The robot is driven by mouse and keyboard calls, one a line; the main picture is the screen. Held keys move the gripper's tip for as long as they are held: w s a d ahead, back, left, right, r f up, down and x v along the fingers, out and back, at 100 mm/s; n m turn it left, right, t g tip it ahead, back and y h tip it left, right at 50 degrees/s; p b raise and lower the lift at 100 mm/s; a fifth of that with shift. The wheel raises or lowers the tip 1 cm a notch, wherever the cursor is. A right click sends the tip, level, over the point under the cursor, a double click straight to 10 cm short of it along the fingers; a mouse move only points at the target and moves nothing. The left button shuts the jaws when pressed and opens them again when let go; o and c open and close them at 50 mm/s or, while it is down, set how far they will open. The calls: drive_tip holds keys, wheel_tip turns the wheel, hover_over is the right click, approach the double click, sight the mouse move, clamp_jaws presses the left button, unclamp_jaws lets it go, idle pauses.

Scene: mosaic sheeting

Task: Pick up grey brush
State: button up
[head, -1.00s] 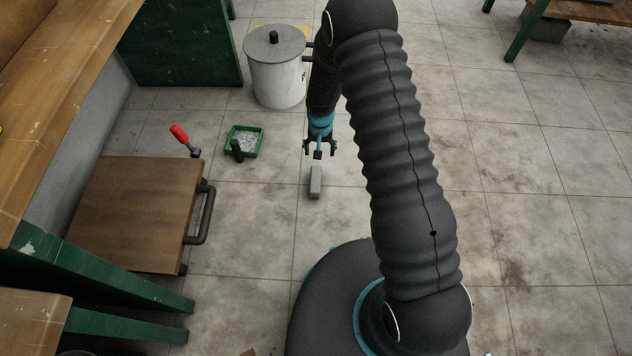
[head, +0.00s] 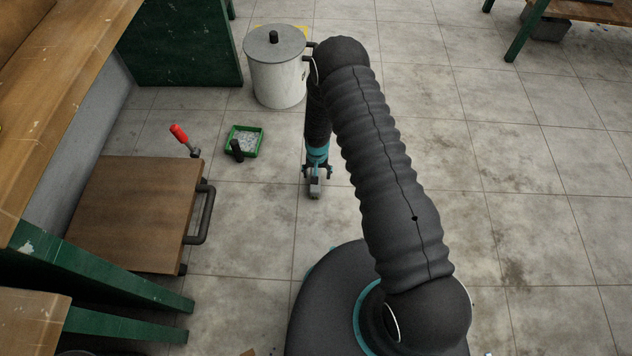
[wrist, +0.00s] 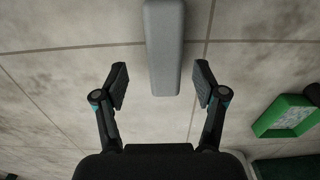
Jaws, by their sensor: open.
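The grey brush (wrist: 163,45) shows in the wrist view as a plain grey block running down from the top edge, its near end between my fingertips. In the head view the grey brush (head: 315,192) lies on the tiled floor, mostly hidden under my gripper. My gripper (head: 316,175) is low over it. In the wrist view my gripper (wrist: 162,88) is open, one finger on each side of the block, with gaps on both sides. I cannot tell how high the fingertips are above the floor.
A green tray (head: 258,150) of small pale pieces stands left of my gripper; it also shows in the wrist view (wrist: 262,125). A white lidded bucket (head: 277,82) stands behind. A wooden-topped cart (head: 135,215) with a handle is at left. Floor on the right is clear.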

drive_tip(key=f, duration=0.5)
drive_tip(key=shift+s+a, duration=0.15)
drive_tip(key=shift+a, duration=0.15)
drive_tip(key=shift+r, duration=0.1)
clamp_jaws()
drive_tip(key=shift+r, duration=0.5)
drive_tip(key=r, duration=0.3)
drive_tip(key=shift+d+r, duration=0.35)
drive_tip(key=s+d+r, duration=0.3)
drive_tip(key=d+r, duration=0.3)
drive_tip(key=d, duration=0.4)
drive_tip(key=shift+d+r, duration=0.15)
drive_tip(key=shift+d, duration=0.15)
